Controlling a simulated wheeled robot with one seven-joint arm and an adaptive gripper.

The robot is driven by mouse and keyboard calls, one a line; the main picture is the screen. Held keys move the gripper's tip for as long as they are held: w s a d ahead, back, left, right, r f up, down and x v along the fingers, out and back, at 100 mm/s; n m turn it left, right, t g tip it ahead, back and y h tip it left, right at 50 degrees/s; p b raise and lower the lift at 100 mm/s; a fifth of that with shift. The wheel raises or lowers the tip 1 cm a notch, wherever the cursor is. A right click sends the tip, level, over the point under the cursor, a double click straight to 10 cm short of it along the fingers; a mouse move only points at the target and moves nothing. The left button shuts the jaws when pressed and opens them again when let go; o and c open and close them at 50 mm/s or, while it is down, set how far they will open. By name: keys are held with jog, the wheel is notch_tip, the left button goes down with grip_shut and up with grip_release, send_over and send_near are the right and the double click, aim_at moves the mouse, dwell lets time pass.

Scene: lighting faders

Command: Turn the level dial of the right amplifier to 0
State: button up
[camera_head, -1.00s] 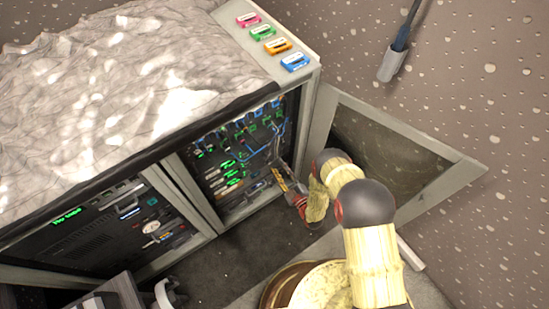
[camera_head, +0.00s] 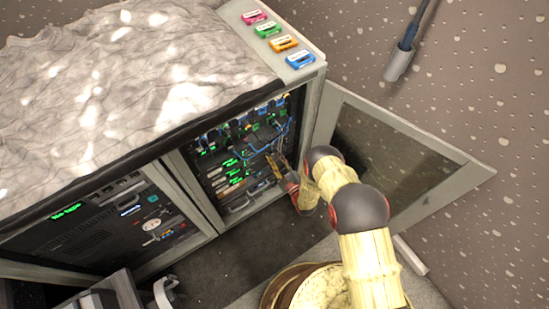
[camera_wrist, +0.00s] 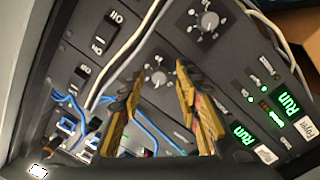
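In the wrist view a small grey round dial (camera_wrist: 157,77) on a dark panel shows between and beyond the fingertips of my gripper (camera_wrist: 160,73). A second dial (camera_wrist: 208,20) with dots around it sits on the panel at the upper right. I cannot tell from the labels which dial belongs to the right amplifier, nor read their settings. My gripper is open, with nothing visibly held between its yellow-and-black fingers. In the head view my gripper (camera_head: 275,168) is at the open rack bay (camera_head: 240,150), and the dials are too small to make out.
Black switches (camera_wrist: 101,38) and loose pale and blue cables (camera_wrist: 145,128) lie around the dials. Green "Run" displays (camera_wrist: 288,104) are at the right. An open cabinet door (camera_head: 400,150) stands right of my arm. Coloured labelled blocks (camera_head: 283,43) sit on the cabinet top.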

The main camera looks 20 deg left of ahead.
jog(key=shift+c, duration=1.1)
grip_shut()
jog(key=shift+f+n, duration=0.1)
jog(key=shift+n, duration=0.3)
jog(key=n+y+b, duration=0.1)
jog(key=n+b, duration=0.3)
jog(key=n, duration=0.7)
jog(key=n+g+b, duration=0.1)
jog(key=n+b, duration=0.3)
jog(key=n, duration=0.6)
jog(key=shift+d+f+n+y, duration=0.1)
jog(key=shift+f+n+y, duration=0.1)
jog(key=shift+n+y, duration=0.2)
